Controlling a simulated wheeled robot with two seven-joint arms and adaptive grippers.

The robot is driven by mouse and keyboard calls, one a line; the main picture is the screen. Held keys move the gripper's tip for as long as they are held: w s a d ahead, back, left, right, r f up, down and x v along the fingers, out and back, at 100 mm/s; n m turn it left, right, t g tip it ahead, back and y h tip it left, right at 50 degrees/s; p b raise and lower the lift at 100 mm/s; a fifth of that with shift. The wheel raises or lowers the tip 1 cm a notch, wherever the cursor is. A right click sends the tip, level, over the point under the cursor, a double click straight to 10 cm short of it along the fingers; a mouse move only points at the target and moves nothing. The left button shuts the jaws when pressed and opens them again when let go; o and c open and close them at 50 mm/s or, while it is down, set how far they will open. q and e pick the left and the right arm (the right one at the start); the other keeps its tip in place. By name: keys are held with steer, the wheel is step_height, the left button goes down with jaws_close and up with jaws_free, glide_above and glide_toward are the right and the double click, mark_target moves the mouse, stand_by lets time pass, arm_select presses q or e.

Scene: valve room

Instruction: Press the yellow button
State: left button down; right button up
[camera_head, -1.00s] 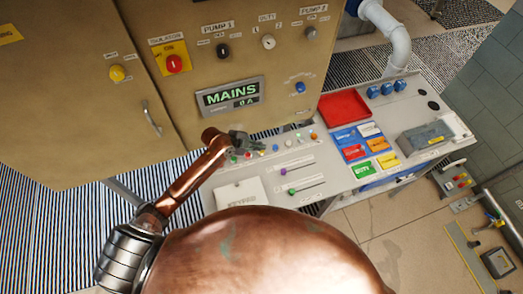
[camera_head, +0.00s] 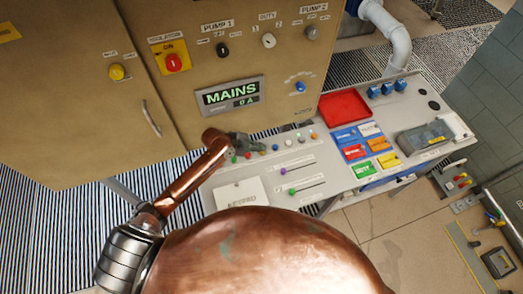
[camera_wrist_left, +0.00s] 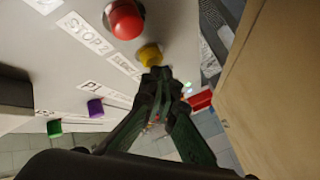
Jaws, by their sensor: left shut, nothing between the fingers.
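A yellow button (camera_wrist_left: 150,54) stands on the pale desk panel in the left wrist view, just beyond my left fingertips. The tips overlap its lower edge in that view, and I cannot tell if they touch it. A larger red button (camera_wrist_left: 126,20) is beside it. My left gripper (camera_wrist_left: 157,78) is shut and empty. In the head view my left gripper (camera_head: 258,144) is low over the row of small buttons and seems to hide the yellow one. Another yellow knob (camera_head: 116,72) is on the cabinet front. My right gripper is out of view.
A small red button (camera_head: 248,155), a blue button (camera_head: 275,147) and an orange button (camera_head: 314,136) lie close to the gripper. The cabinet (camera_head: 75,120) rises directly behind. A keypad cover (camera_head: 240,193) and sliders are in front. A red tray (camera_head: 344,105) is to the right.

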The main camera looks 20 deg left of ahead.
arm_select(q)
steer(key=shift+f+b, duration=0.35)
steer(key=shift+f, duration=0.2)
stand_by(0.5)
steer(key=shift+r, duration=0.1)
steer(key=shift+r+p, duration=0.75)
steer(key=shift+r, duration=0.05)
steer(key=shift+r, duration=0.15)
step_height(320, 180, up, 5)
steer(key=p, duration=0.4)
stand_by(0.8)
